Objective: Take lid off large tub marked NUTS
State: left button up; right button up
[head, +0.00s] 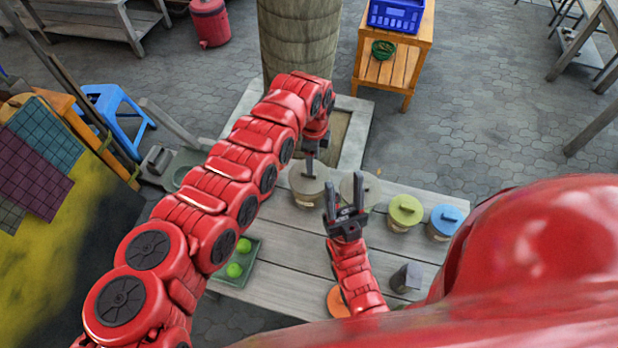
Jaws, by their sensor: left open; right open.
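Several lidded tubs stand on a grey plank table. The leftmost is a large tub with a grey-beige lid (298,186); beside it is another beige-lidded tub (371,190). To the right are a tub with a yellow-green lid (405,209) and one with a blue lid (447,214). I cannot read any NUTS marking. My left gripper (311,168) points down at the leftmost lid and is open; its fingers hide the lid's middle, and I cannot tell whether they touch it. My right gripper (343,190) is open and empty, in front of the two beige-lidded tubs.
A green tray (249,264) with green balls lies at the table's left. An orange round thing (337,301) and a grey block (406,278) are near the front. A thick post (300,40) rises behind the table (290,265). The table's right front has bare planks.

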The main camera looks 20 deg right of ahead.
pick_arm(q)
jog(key=shift+s+f, duration=0.1)
jog(key=shift+f, duration=0.25)
notch_tip(320, 180, down, 5)
jog(key=shift+s+d+r+b, duration=0.15)
jog(key=shift+r+b, duration=0.05)
jog(key=shift+b, duration=0.9)
jog(key=shift+r, duration=0.1)
jog(key=shift+c, duration=0.7)
grip_shut()
